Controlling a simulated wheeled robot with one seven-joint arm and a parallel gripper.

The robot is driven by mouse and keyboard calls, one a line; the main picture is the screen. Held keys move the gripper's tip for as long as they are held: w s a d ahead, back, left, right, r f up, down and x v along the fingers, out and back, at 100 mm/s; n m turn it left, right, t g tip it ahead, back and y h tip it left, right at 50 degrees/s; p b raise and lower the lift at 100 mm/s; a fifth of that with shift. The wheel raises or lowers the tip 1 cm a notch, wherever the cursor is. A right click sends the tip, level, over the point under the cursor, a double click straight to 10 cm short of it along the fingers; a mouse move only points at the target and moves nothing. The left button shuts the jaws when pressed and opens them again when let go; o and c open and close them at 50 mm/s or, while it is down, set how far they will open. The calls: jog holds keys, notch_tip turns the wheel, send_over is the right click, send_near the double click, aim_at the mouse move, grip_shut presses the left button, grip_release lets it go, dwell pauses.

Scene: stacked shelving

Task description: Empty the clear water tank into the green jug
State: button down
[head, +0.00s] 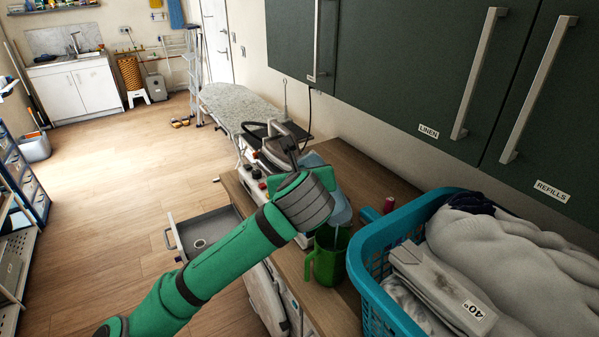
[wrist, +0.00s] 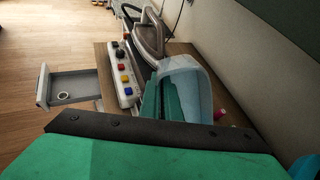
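The clear water tank (head: 341,204) is pale blue and see-through. It is tilted over the green jug (head: 327,264), its lower end above the jug's mouth. A pale streak between them looks like water running into the jug. The jug stands upright on the wooden counter, handle to the left; its inside is mostly hidden. My gripper (head: 312,178) is at the tank's upper left side. In the wrist view the green fingers (wrist: 168,100) lie against the tank (wrist: 184,78) and appear shut on it; the jug is not visible there.
A blue laundry basket (head: 372,262) with folded cloth stands right of the jug. A pink spool (head: 388,205) is behind it. The iron (wrist: 148,36) and a button panel (wrist: 125,78) are beyond the tank. An open drawer (head: 203,239) juts out left. Dark cupboards hang above.

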dwell(0.4)
jog(key=shift+s+t, duration=0.4)
jog(key=shift+s, duration=0.1)
jog(key=shift+s+r+t, duration=0.15)
jog(key=shift+s+t, duration=0.65)
jog(key=shift+t, duration=0.1)
jog(key=shift+w, duration=0.15)
jog(key=shift+w+f+g, duration=0.3)
jog(key=shift+w+g, duration=0.3)
jog(key=shift+g, duration=0.1)
